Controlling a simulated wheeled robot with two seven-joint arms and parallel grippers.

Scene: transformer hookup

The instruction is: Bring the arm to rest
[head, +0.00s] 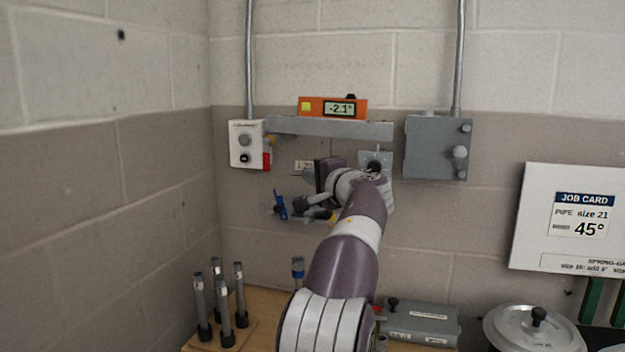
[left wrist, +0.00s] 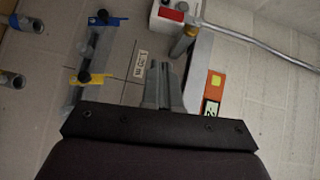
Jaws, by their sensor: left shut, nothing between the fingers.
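My left arm reaches up from the bottom middle of the head view to the wall. Its gripper (head: 309,175) points left, just below a grey horizontal bar (head: 340,128). In the left wrist view the two fingers of the gripper (left wrist: 164,72) are together with nothing between them. A small label (left wrist: 140,64) is on the wall beside the fingers. The forearm and wrist hide part of the wall and fittings behind them. My right gripper is in neither view.
An orange level (head: 333,107) reading about -2.1° sits on the bar. A white switch box (head: 245,140), a grey box (head: 437,147) and a blue-handled fitting (head: 280,205) are close by. Upright pipes (head: 224,305) stand lower left. A job card (head: 581,215) hangs right.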

